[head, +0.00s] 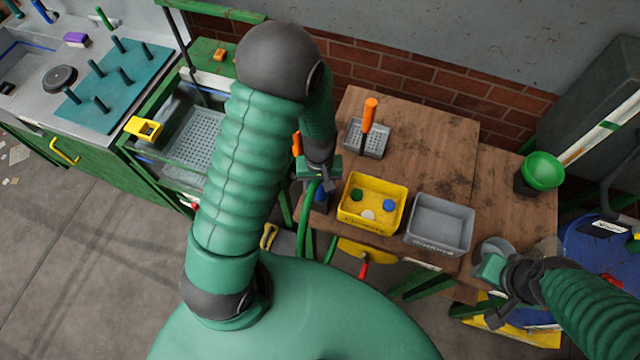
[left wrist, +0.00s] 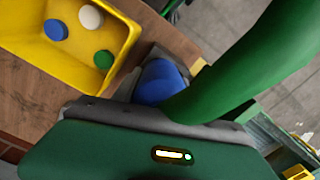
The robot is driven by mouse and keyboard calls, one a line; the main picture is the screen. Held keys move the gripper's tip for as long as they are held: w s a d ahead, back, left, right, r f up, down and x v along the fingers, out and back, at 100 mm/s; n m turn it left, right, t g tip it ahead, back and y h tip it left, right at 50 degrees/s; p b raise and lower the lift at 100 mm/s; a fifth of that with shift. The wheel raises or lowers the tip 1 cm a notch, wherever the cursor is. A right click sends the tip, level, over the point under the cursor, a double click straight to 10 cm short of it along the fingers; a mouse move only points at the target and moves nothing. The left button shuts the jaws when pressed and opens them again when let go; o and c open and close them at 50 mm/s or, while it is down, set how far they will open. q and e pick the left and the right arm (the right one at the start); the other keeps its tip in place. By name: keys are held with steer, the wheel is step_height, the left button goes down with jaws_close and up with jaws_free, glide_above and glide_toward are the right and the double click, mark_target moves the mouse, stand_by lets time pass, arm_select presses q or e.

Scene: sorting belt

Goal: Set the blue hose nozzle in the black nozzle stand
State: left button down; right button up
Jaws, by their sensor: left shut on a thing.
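The blue hose nozzle (left wrist: 160,82) is in my left gripper, with the thick green hose (left wrist: 235,70) running off from it. In the head view, my left gripper (head: 318,184) is over the table's left front part, beside the yellow bin, and a bit of the blue nozzle shows below it. A dark block, seemingly the black nozzle stand (left wrist: 176,38), shows right behind the nozzle in the left wrist view. I cannot tell whether the nozzle is inside it or above it. My right gripper (head: 494,284) is low at the table's right front; its jaws are unclear.
Behind are a grey tray (head: 354,142) with an orange-handled tool (head: 369,115). A green funnel (head: 543,170) is at the right. The table's back middle is bare.

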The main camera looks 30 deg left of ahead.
arm_select(q)
steer(key=c, duration=0.6)
jaws_free()
steer(key=shift+o, duration=0.2)
step_height(320, 180, up, 17)
steer(key=shift+w+a+f, duration=0.1)
steer(key=shift+w, duration=0.05)
steer(key=shift+f, duration=0.1)
steer(key=s+d+f+m+t+b, duration=0.2)
steer(key=s+d+f+m, duration=0.2)
steer(key=m, duration=0.3)
steer(key=shift+s+d+t, duration=0.35)
steer(key=shift+s+t, duration=0.05)
steer(key=shift+s, duration=0.05)
